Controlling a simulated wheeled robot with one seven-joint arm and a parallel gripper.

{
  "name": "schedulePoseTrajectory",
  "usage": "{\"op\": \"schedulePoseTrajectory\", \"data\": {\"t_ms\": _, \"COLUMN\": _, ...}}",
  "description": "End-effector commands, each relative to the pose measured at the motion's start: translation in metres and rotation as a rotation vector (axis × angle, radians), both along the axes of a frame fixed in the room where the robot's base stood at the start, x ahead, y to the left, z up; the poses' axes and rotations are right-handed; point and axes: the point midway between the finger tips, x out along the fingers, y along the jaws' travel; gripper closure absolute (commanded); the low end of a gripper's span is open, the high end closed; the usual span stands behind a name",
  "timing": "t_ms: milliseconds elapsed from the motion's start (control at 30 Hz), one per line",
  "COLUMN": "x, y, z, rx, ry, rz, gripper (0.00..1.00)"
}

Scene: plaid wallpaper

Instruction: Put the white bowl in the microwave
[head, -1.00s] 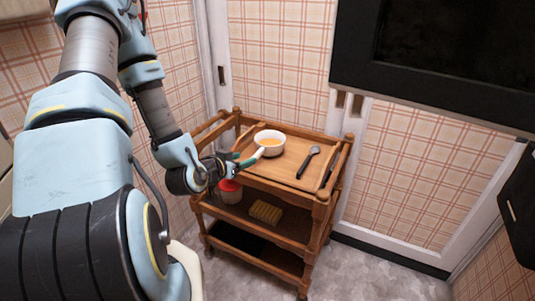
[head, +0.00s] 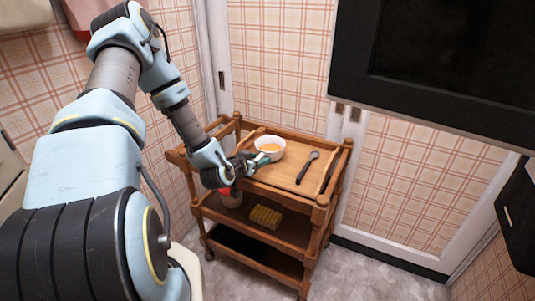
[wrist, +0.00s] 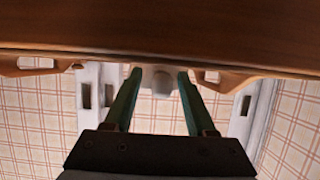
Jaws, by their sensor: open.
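In the wrist view my gripper (wrist: 162,75) is open, with two green fingers apart. A pale shape shows between the fingertips, perhaps part of the bowl. A large black appliance (head: 350,60) with a dark glass front is at upper right, perhaps the microwave; its door looks shut.
The wooden cart (head: 318,200) has raised rails around its top. A dark spoon-like utensil (head: 307,168) lies right of the bowl. A red-lidded container (head: 231,199) and a yellow sponge-like block (head: 265,216) are on the middle shelf. Floor (head: 375,280) at right is clear.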

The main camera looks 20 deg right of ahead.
Motion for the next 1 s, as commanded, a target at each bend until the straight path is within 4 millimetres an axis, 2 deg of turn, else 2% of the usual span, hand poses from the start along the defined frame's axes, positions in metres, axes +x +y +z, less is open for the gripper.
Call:
{"op": "schedulePoseTrajectory", "data": {"t_ms": 167, "x": -0.0002, "y": 0.0000, "z": -0.0001, "rx": 0.000, "ry": 0.000, "rz": 0.000, "gripper": 0.46}}
{"op": "schedulePoseTrajectory", "data": {"t_ms": 633, "x": -0.0002, "y": 0.0002, "z": 0.0000, "rx": 0.000, "ry": 0.000, "rz": 0.000, "gripper": 0.99}}
{"op": "schedulePoseTrajectory", "data": {"t_ms": 1000, "x": -0.0003, "y": 0.0003, "z": 0.0001, "rx": 0.000, "ry": 0.000, "rz": 0.000, "gripper": 1.00}}
